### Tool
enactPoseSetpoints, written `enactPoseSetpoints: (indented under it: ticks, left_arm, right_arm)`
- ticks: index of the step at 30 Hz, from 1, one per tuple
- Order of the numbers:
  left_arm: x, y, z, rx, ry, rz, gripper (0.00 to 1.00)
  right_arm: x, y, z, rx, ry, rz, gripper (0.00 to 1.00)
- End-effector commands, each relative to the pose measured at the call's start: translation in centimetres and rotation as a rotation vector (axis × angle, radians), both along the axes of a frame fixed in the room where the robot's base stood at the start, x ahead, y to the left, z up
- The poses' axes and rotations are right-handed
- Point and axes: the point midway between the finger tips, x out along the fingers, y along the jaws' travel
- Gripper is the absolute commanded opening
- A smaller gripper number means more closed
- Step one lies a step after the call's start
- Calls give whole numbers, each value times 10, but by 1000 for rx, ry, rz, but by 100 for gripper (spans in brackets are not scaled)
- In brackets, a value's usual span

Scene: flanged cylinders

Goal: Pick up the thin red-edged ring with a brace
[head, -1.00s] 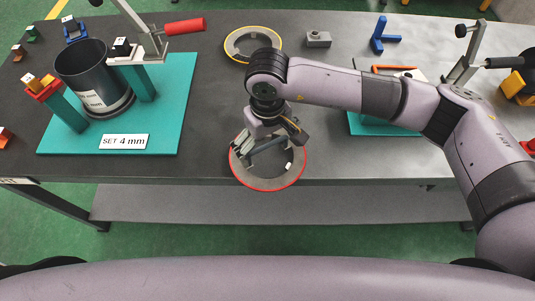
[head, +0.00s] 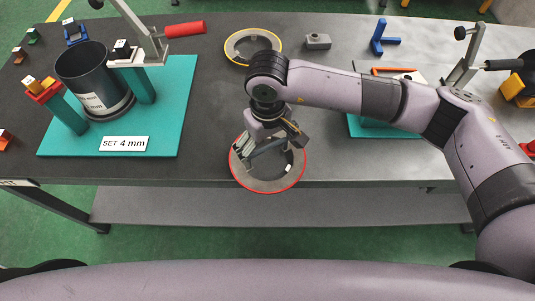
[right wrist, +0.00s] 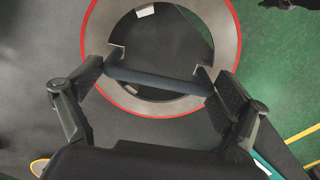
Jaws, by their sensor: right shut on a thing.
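The thin red-edged ring (head: 266,187) is a flat grey ring with a red rim, at the front edge of the table in the head view. In the right wrist view the ring (right wrist: 222,22) fills the upper middle, and its dark bar-like brace (right wrist: 160,80) runs across the opening. My right gripper (head: 268,156) is over the ring, pointing down, its fingers shut on the brace. In the right wrist view the fingers (right wrist: 158,78) are at either end of the bar. Whether the ring touches the table cannot be told. My left gripper is not in view.
A yellow-edged ring (head: 232,53) lies farther back, beside a small grey block (head: 318,40). A blue part (head: 384,38) lies at the back right.

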Motion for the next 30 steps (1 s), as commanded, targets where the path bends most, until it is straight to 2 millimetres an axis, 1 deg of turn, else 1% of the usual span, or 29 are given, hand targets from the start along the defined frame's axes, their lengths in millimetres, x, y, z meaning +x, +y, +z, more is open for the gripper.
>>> enactPoseSetpoints:
  ticks: [1, 6, 14, 30]
  left_arm:
    - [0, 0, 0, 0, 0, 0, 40]
    - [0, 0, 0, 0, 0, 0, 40]
    - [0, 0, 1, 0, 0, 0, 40]
    - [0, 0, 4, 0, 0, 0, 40]
  right_arm:
    - [-1, 0, -1, 0, 4, 2, 45]
    - [-2, 0, -2, 0, 4, 2, 34]
    - [-1, 1, 5, 2, 2, 2, 34]
    - [0, 1, 35, 2, -1, 1, 34]
